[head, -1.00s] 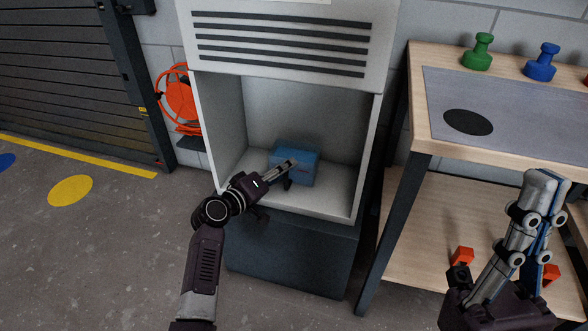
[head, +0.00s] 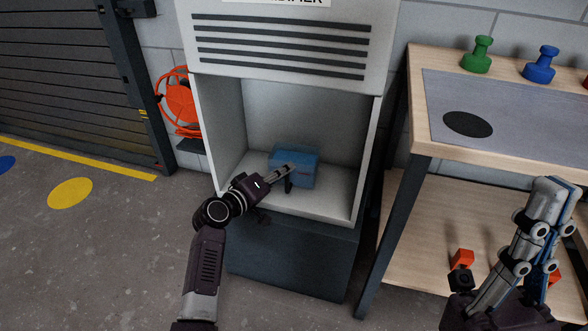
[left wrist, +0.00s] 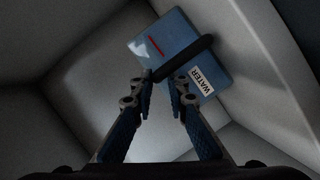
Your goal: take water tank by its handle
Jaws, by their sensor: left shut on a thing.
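The blue water tank (head: 308,160) sits inside the open bay of the white cabinet. In the left wrist view the tank (left wrist: 178,38) shows a white WATER label, a red line and a dark bar handle (left wrist: 190,57) across its face. My left gripper (head: 290,168) reaches into the bay at the tank's front. In the left wrist view its fingertips (left wrist: 162,78) are at the near end of the handle, shut on it. My right gripper (head: 555,185) is raised at the lower right, away from the tank; its fingers look close together, but their gap is unclear.
The cabinet's side walls (head: 367,155) bound the bay closely, with a vented panel (head: 280,45) above. A wooden workbench (head: 418,100) with green (head: 477,55) and blue (head: 541,64) knobbed pieces stands at right. An orange reel (head: 178,103) hangs behind the cabinet's left side.

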